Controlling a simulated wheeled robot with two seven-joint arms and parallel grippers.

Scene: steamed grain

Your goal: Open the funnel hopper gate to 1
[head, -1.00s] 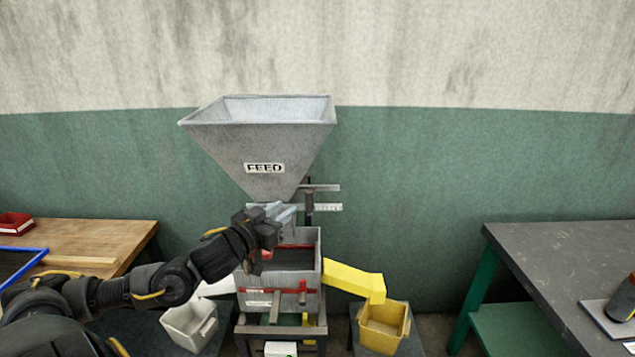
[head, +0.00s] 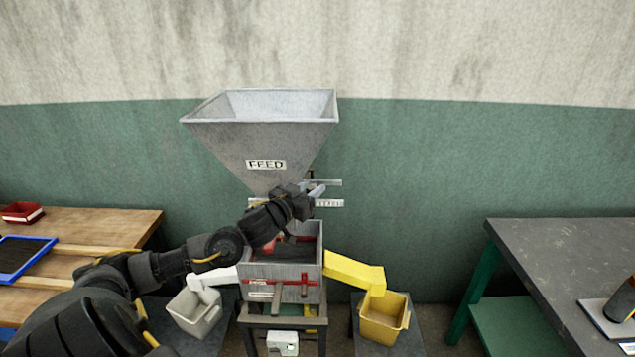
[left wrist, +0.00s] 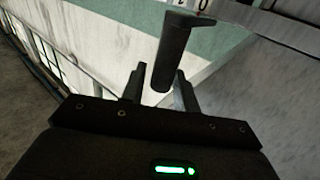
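The grey funnel hopper (head: 262,135) marked FEED stands above the machine. At its narrow outlet on the right, a flat gate bar (head: 328,182) and a white number scale (head: 330,203) stick out. My left gripper (head: 314,189) is at the outlet, covering part of the gate. In the left wrist view, a dark round gate handle (left wrist: 176,55) hangs with its lower end between the two spread fingers of my left gripper (left wrist: 160,85). A gap shows beside the handle; contact is unclear. Scale digits (left wrist: 192,5) show at the top edge. My right gripper is out of view.
Below the funnel is a grey box (head: 283,271) with a yellow chute (head: 350,270) over a yellow bin (head: 383,322). A white bin (head: 192,315) stands left. A wooden table (head: 110,228) is left, a grey table (head: 575,260) right.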

